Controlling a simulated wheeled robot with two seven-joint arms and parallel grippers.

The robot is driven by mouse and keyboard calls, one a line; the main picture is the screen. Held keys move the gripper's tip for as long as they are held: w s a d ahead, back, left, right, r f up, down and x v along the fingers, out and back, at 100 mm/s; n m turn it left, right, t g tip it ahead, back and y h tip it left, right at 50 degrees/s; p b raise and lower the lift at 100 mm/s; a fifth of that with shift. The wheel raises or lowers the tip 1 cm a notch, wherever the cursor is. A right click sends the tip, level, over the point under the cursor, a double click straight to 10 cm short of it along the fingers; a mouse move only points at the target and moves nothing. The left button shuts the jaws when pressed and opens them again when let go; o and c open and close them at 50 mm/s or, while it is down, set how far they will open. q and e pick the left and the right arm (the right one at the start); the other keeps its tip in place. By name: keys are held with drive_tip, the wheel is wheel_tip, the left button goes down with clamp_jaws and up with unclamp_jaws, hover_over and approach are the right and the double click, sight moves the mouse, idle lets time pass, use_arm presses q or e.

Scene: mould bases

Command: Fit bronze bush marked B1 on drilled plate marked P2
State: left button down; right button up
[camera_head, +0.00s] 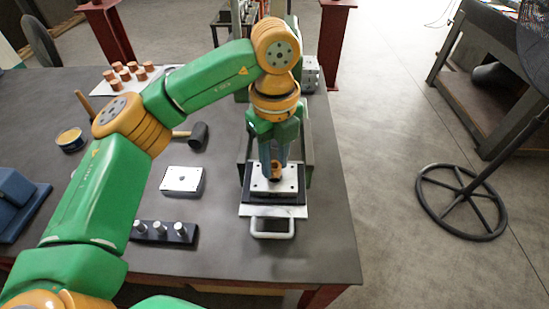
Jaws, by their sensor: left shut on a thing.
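My left gripper (275,168) points down over a light drilled plate (260,187) and is shut on a small bronze bush (275,174). The bush is at the plate's upper middle; I cannot tell whether it touches the plate or sits in a hole. The plate lies on a dark base with a pale handle at its front. A second drilled plate (182,180) lies flat on the table to the left. No B1 or P2 marking is readable. My right gripper is not in view.
A dark block with three silver pins (160,229) stands front left. A black mallet (198,135) lies behind the second plate. Several copper cylinders (118,67) stand on a white sheet at the back left. A yellow-topped tin (70,138) and blue block (15,190) are at left.

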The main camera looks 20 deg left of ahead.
use_arm(q)
drive_tip(key=shift+f+b, duration=0.65)
drive_tip(key=shift+f, duration=0.15)
drive_tip(key=c, duration=0.5)
unclamp_jaws()
wheel_tip(320, 180, up, 7)
drive_tip(key=shift+r, duration=0.1)
